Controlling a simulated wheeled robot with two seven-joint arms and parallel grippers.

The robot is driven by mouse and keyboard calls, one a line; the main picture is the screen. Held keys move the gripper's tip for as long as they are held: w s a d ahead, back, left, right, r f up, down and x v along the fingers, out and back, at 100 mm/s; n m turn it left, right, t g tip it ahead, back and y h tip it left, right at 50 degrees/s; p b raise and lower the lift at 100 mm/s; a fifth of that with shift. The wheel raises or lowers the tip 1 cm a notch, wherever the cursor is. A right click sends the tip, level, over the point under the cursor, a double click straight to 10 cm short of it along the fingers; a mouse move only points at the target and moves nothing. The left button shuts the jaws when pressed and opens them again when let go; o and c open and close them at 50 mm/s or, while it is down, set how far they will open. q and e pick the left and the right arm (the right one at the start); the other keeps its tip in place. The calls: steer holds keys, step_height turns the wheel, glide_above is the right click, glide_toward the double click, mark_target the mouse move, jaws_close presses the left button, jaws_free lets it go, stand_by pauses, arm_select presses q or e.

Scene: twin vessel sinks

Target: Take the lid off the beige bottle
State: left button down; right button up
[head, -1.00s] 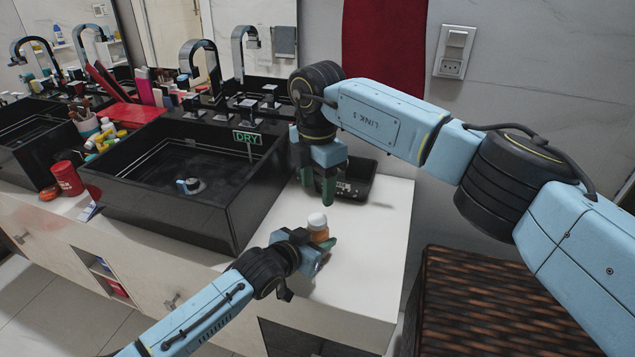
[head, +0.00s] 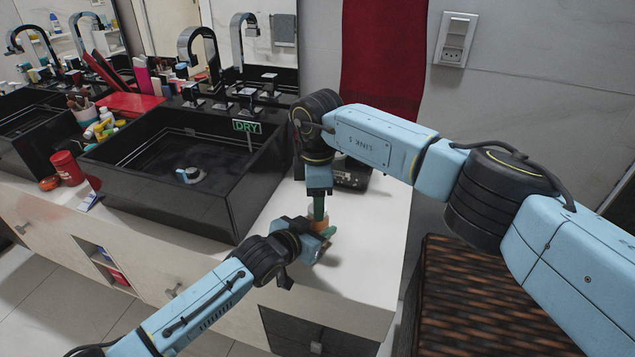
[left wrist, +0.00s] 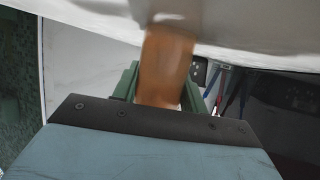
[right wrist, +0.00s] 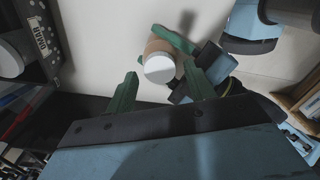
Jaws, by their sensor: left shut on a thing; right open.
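The beige bottle (head: 317,225) stands upright near the front of the white counter and looks orange-brown in the head view. My left gripper (head: 322,234) is shut around its body from the side; the body also shows between the fingers in the left wrist view (left wrist: 165,68). The white lid (right wrist: 160,69) is seen from above in the right wrist view. My right gripper (right wrist: 161,92) is open and points down, with its green fingers spread on either side of the lid's near edge. In the head view the right gripper (head: 318,207) mostly hides the lid. I cannot tell whether it touches.
A black tray (head: 352,175) stands behind my right gripper. The white counter (head: 375,250) is clear to the right of the bottle. A brown woven basket (head: 480,300) stands at the right.

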steer(key=shift+f, duration=0.65)
